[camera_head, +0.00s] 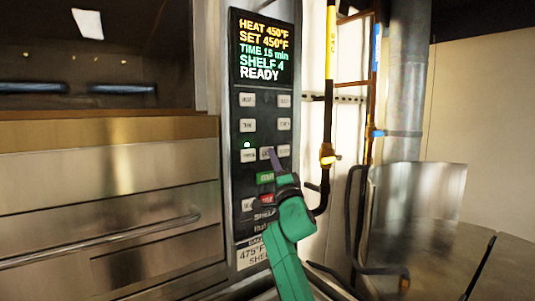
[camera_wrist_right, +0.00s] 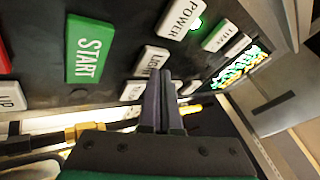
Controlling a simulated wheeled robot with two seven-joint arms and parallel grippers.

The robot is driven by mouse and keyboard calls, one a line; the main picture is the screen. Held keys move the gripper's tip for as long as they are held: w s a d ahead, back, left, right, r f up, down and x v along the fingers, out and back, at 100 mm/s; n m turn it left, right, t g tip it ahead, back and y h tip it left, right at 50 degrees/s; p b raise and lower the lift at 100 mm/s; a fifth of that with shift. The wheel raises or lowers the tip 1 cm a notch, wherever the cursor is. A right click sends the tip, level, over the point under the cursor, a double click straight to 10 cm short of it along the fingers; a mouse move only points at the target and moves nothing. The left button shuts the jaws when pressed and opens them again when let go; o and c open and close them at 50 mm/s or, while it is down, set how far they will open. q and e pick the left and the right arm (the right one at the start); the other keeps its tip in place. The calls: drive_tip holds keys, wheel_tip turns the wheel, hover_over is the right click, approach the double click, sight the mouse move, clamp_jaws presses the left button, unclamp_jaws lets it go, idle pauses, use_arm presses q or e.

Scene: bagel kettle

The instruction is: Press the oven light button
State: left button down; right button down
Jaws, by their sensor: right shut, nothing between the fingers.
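The oven's black control panel (camera_head: 240,175) stands upright in the middle of the head view. The light button (camera_head: 264,153) is a small white button in the row above the green START button (camera_head: 265,178). It also shows in the right wrist view (camera_wrist_right: 150,61), its label partly hidden by my fingers. My right gripper (camera_head: 272,154) is shut and empty, its fingertips at the light button. In the wrist view the fingertips (camera_wrist_right: 164,75) overlap the button's edge. I cannot tell whether they touch it. My left gripper is not in view.
The white POWER button (camera_head: 248,156) with a lit green lamp sits left of the light button. The red STOP button (camera_head: 267,199) is below START. The display (camera_head: 263,50) reads READY. A yellow and black pipe (camera_head: 329,80) runs close right of the panel.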

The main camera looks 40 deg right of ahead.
drive_tip(key=shift+s, duration=0.35)
drive_tip(key=shift+r, duration=0.1)
drive_tip(key=s+p, duration=0.2)
drive_tip(key=s, duration=0.4)
drive_tip(key=shift+a, duration=0.1)
